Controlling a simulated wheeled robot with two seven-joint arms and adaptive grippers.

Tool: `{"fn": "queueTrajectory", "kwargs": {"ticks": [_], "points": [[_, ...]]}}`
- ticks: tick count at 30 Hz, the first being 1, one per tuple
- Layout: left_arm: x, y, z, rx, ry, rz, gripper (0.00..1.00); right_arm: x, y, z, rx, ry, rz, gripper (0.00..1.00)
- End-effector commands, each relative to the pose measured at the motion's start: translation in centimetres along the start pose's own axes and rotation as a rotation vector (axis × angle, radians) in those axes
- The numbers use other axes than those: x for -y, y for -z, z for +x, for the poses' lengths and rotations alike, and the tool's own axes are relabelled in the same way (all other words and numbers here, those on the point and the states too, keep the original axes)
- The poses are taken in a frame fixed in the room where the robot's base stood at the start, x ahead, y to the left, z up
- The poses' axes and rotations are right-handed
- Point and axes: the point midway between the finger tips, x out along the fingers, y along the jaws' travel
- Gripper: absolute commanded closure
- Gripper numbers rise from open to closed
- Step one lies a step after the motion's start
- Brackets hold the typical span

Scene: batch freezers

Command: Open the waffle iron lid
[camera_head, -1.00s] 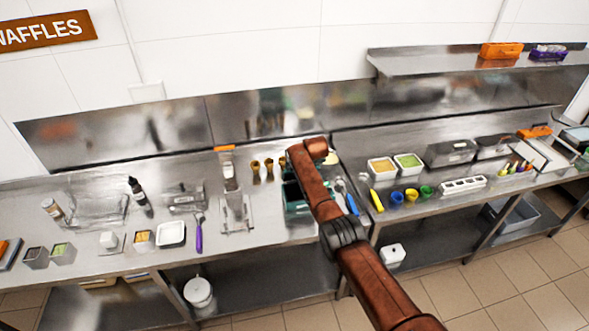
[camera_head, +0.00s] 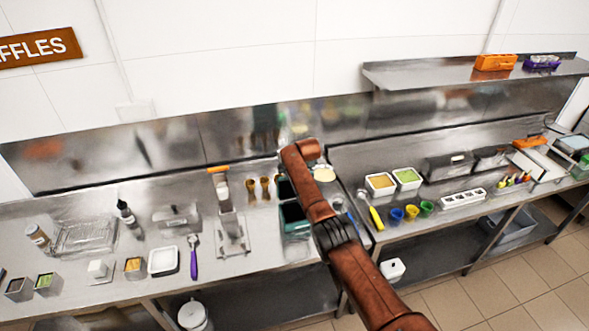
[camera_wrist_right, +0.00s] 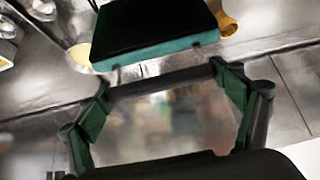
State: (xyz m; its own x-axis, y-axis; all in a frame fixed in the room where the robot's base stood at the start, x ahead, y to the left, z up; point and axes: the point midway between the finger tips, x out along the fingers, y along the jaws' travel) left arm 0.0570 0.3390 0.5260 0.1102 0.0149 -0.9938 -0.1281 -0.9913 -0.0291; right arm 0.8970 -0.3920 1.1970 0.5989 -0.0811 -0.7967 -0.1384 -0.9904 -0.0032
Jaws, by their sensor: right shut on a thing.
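The waffle iron (camera_head: 294,214) is a teal and black box on the steel counter, partly hidden behind my right arm in the head view. In the right wrist view, a black slab with a teal edge, part of the waffle iron (camera_wrist_right: 160,52), is at the top. My right gripper (camera_wrist_right: 162,84) has its fingers spread at both ends of a dark bar, which looks like the lid handle, and is shut on it. I cannot tell how far the lid is raised. In the head view the right gripper is hidden by its arm. My left gripper is not in view.
A metal stand (camera_head: 230,230) with an orange-handled tool is left of the waffle iron. A light round dish (camera_head: 324,173) is beside my arm. A yellow-handled tool (camera_head: 375,217) and colored cups (camera_head: 411,212) are to the right.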

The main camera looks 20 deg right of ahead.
Motion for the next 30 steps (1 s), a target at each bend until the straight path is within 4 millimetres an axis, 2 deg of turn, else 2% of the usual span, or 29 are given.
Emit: {"fn": "queueTrajectory", "kwargs": {"ticks": [1, 11, 12, 17, 30], "points": [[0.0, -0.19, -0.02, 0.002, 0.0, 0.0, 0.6, -0.29, 0.5, -0.22, -0.009, -0.007, -0.003, 0.57], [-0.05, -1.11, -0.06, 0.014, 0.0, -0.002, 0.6, 0.33, 0.74, -0.16, -0.01, -0.004, -0.011, 0.57], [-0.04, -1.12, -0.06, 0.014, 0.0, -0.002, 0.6, 0.34, 0.75, -0.16, -0.01, -0.004, -0.011, 0.11], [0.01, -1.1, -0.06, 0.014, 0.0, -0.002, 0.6, 0.43, 0.57, -0.06, -0.006, -0.003, -0.01, 0.0], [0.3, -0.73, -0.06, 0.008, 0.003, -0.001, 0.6, 0.47, 0.36, -0.26, -0.004, 0.0, -0.008, 0.0]]}}
